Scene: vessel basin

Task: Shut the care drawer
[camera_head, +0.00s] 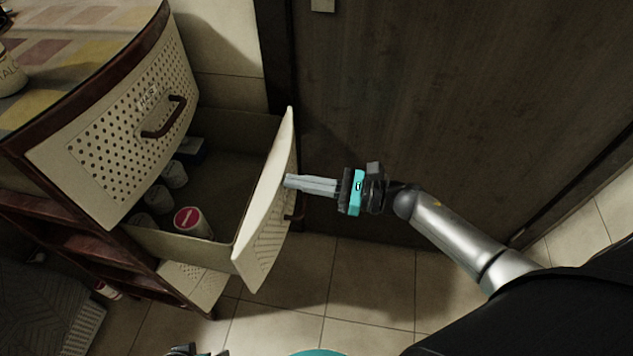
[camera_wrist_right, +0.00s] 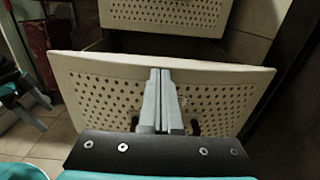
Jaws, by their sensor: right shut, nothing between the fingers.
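The care drawer (camera_head: 267,205) is pulled out of the cabinet, its cream perforated front standing well clear of the body. Its front also shows in the right wrist view (camera_wrist_right: 95,88). My right gripper (camera_head: 287,182) is shut and empty, its fingertips at the upper part of the drawer front's outer face. In the wrist view the shut fingers (camera_wrist_right: 160,72) overlap the middle of the front near its top edge; I cannot tell whether they touch. The drawer's dark handle is partly hidden behind the fingers. Part of my left gripper (camera_head: 195,350) shows at the bottom edge, its jaws unclear.
A shut upper drawer (camera_head: 110,145) with a dark handle sits above. Several containers, one a red-lidded can (camera_head: 190,221), stand inside the open drawer. A dark wooden door (camera_head: 450,100) is behind my right arm. Tiled floor (camera_head: 300,285) lies clear below.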

